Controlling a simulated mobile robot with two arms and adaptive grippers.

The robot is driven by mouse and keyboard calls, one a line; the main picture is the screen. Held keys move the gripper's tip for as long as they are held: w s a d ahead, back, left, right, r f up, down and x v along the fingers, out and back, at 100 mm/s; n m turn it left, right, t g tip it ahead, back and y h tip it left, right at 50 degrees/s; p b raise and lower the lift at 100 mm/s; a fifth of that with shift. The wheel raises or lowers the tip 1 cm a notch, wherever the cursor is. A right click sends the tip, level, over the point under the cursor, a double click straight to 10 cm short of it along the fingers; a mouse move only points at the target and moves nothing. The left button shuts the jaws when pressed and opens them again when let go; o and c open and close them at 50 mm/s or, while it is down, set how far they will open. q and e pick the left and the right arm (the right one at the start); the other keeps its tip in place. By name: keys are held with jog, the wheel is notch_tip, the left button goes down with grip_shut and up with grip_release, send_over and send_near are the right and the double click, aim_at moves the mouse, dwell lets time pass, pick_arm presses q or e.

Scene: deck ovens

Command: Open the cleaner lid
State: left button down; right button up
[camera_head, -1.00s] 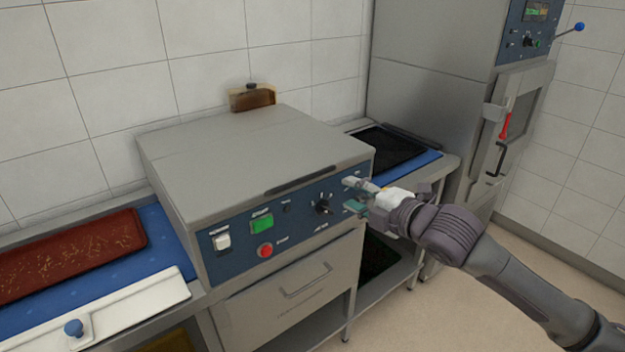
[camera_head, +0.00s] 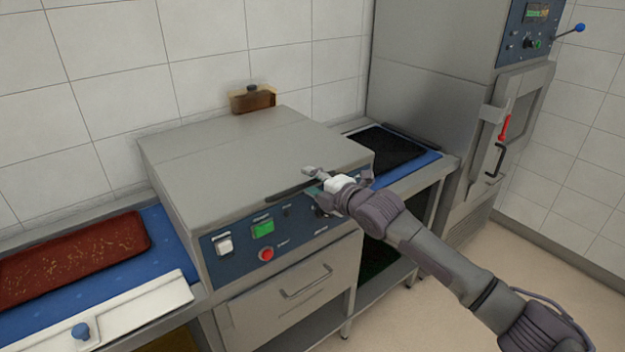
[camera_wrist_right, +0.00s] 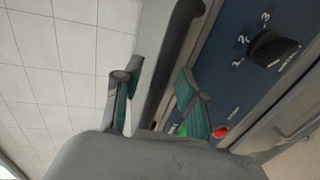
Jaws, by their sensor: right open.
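The cleaner is a steel box with a flat closed lid (camera_head: 240,145) and a blue front panel. A dark handle bar (camera_head: 290,192) runs along the lid's front edge. My right gripper (camera_head: 312,181) is open at the handle's right part. In the right wrist view, my open fingers (camera_wrist_right: 155,105) stand on either side of the lid edge and the dark handle (camera_wrist_right: 180,50), which passes up between them; I cannot tell whether they touch it. My right gripper partly hides the panel's black knob, which shows clearly in the right wrist view (camera_wrist_right: 272,48). My left gripper is out of view.
A red-brown tray (camera_head: 75,257) lies on the blue belt at left, beside a white board with a blue knob (camera_head: 81,331). A black tray (camera_head: 385,148) lies at right, by a tall steel cabinet (camera_head: 435,75). A brown container (camera_head: 253,99) is behind the cleaner.

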grip_shut()
dwell(0.5)
